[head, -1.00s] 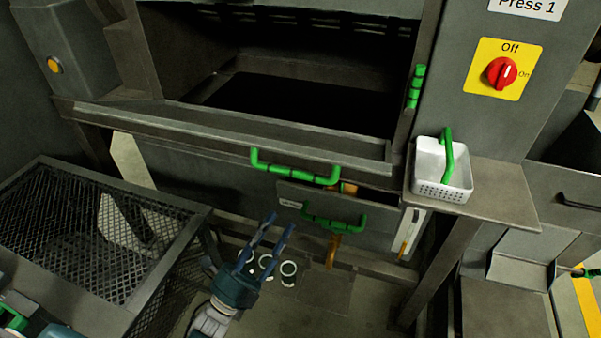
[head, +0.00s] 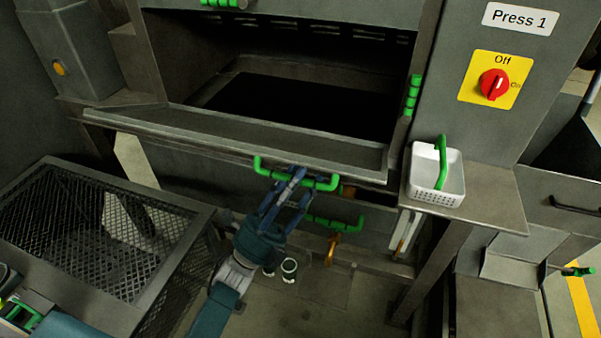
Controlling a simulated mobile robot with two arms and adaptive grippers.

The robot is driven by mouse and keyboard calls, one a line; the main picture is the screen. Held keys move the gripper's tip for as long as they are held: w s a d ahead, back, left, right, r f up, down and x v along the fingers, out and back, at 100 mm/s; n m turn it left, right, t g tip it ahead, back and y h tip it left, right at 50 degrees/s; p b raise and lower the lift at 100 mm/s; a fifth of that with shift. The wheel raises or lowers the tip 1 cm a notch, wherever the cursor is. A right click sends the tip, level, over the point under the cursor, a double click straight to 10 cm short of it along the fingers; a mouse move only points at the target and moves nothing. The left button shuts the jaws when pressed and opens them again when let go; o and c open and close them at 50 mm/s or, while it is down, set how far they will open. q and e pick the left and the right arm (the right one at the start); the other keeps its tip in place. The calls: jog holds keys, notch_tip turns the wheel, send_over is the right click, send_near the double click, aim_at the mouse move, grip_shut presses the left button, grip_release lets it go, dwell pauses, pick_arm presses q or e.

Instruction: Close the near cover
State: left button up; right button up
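The near cover (head: 240,140) is a long grey metal flap below the dark press opening. It stands open, folded out toward me, with a green bar handle (head: 328,184) along its front edge. My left gripper (head: 299,180) is at this handle, its blue fingers pointing up and reaching the bar near its middle. A gap shows between the fingers, so it looks open. The bar and the fingers overlap in the picture, so contact is not clear. My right gripper is not in view.
A lower panel with a second green handle (head: 335,222) sits under the flap. A white basket (head: 436,176) stands on a shelf at the right. A black mesh bin (head: 170,262) stands at the left. A red switch (head: 494,84) is on the press wall.

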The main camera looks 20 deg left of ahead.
pick_arm(q)
grip_shut()
jog(key=shift+r, duration=0.1)
jog(key=shift+w+r+p, duration=0.1)
jog(key=shift+r+p, duration=0.2)
jog(key=shift+r, duration=0.05)
dwell(0.4)
